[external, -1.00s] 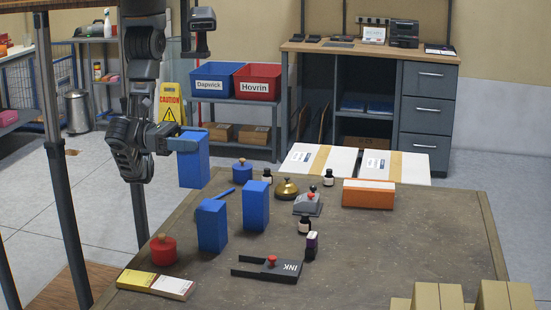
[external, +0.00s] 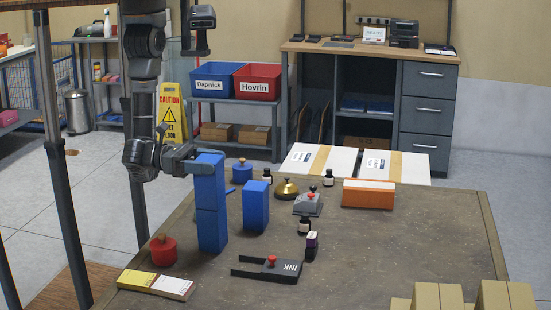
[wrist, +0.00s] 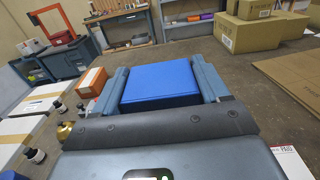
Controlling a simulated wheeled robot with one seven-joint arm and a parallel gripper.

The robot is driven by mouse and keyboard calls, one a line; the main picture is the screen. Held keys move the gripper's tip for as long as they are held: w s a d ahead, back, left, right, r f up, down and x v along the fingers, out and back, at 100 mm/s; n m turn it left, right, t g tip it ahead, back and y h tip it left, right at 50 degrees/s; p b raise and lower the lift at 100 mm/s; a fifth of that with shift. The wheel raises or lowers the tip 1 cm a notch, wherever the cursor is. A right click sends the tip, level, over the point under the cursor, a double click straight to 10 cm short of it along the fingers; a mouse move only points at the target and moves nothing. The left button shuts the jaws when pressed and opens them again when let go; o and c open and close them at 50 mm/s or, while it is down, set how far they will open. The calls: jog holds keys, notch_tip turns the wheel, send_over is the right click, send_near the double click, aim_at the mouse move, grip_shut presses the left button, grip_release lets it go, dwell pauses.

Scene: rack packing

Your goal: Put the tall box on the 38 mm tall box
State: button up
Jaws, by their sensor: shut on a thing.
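My gripper (external: 196,161) is shut on a tall blue box (external: 208,185). In the wrist view the blue box (wrist: 160,82) sits between the two fingers (wrist: 162,90). In the external view the held box is upright, directly above another blue box (external: 212,230) on the table, and their edges line up closely. I cannot tell whether the two touch or a thin gap is left. A third blue box (external: 256,206) stands apart to the right. No size labels are readable on the boxes.
A red round container (external: 163,250) stands left of the lower box, with a yellow and white box (external: 156,284) in front. A blue round container (external: 242,172), a brass bell (external: 286,189) and an ink tray (external: 268,267) are nearby. The table's (external: 380,250) front middle is clear.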

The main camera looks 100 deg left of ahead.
jog(key=o, duration=1.2)
jog(key=shift+f, duration=0.15)
jog(key=o, duration=0.5)
jog(key=shift+r, duration=0.25)
jog(key=s+b, duration=0.2)
jog(key=s, duration=1)
